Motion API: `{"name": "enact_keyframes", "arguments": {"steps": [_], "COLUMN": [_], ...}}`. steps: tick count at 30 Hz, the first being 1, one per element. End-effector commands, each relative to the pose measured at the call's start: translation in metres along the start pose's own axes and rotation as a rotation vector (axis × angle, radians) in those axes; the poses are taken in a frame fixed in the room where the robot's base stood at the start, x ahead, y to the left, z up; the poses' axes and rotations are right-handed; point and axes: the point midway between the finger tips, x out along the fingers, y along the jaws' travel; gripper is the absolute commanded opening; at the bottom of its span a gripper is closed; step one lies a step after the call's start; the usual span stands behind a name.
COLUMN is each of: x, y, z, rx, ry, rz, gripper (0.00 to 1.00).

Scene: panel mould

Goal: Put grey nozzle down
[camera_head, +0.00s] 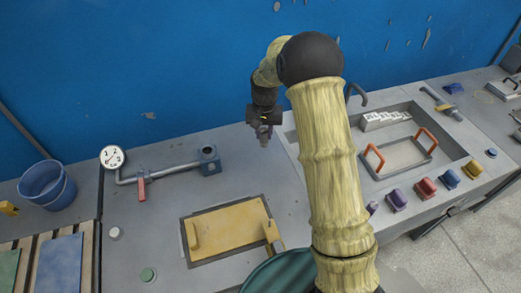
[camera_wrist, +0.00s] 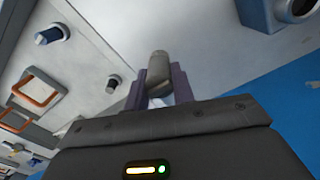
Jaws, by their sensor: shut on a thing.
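The grey nozzle (camera_wrist: 158,69) shows between the fingertips in the wrist view, a short rounded grey piece. It also shows small in the head view (camera_head: 264,141), under my gripper. My gripper (camera_wrist: 157,88) is shut on the grey nozzle, with a finger on each side of it. In the head view my gripper (camera_head: 264,125) hangs above the bench, right of the blue block with a round opening. I cannot tell the exact gap between the nozzle and the bench top.
A blue block (camera_head: 210,162) ends a pipe with a red-handled valve (camera_head: 141,188) and a gauge (camera_head: 113,157). A yellow panel in a frame (camera_head: 228,230) lies in front. A sink with an orange-handled tray (camera_head: 404,157) is at right. Bench around the gripper is clear.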

Motion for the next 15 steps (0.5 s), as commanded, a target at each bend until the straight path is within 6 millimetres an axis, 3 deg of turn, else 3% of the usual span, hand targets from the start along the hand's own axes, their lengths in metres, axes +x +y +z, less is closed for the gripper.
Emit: {"name": "enact_keyframes", "arguments": {"steps": [5, 12, 15], "x": [0.014, 0.055, 0.062], "y": [0.0, 0.0, 0.0], "z": [0.001, 0.0, 0.0], "rx": [0.0, 0.001, 0.001], "ry": [-0.004, -0.003, -0.001], "rz": [0.001, 0.001, 0.0], "gripper": [0.0, 0.0, 0.0]}}
